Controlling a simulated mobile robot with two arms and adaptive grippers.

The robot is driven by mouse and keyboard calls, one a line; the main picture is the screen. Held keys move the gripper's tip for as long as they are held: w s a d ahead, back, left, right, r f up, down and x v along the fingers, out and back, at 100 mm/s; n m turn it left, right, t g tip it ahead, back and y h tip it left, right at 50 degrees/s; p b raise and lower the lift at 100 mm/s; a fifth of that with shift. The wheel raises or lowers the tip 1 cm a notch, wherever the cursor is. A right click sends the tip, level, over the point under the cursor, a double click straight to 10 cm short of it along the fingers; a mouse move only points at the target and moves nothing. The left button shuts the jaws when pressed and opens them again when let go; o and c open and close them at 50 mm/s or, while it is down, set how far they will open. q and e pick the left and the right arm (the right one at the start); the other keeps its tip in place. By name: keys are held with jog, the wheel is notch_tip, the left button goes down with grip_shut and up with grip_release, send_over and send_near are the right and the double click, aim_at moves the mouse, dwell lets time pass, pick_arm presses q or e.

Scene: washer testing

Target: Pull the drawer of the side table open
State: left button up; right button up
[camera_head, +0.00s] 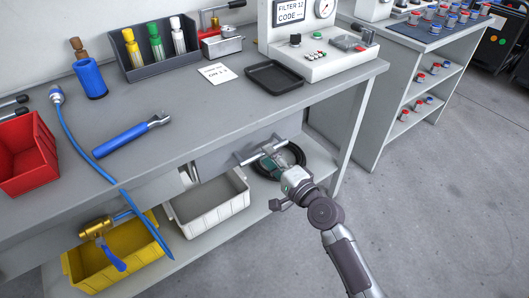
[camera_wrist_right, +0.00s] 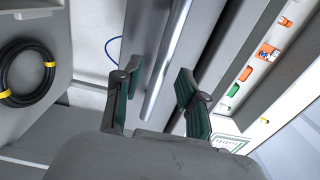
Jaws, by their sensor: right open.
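The side table is a long grey workbench (camera_head: 215,105) with a drawer (camera_head: 222,160) under its top. A straight metal bar handle (camera_head: 246,157) runs along the drawer front. The handle (camera_wrist_right: 168,65) shows as a shiny bar in the right wrist view. My right gripper (camera_head: 271,153) is at the drawer front, by the handle. In the wrist view, its green-padded fingers (camera_wrist_right: 157,95) are spread, one on each side of the bar, with visible gaps. Whether the drawer is fully closed is hard to tell. My left gripper is not in view.
Below the drawer, a shelf holds a white bin (camera_head: 208,205), a yellow bin (camera_head: 130,250) with a brass valve, and a black coiled hose (camera_wrist_right: 30,72). A blue cable (camera_head: 80,145) hangs over the bench edge. The floor (camera_head: 430,220) at right is clear.

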jog(key=shift+x, duration=1.35)
grip_shut()
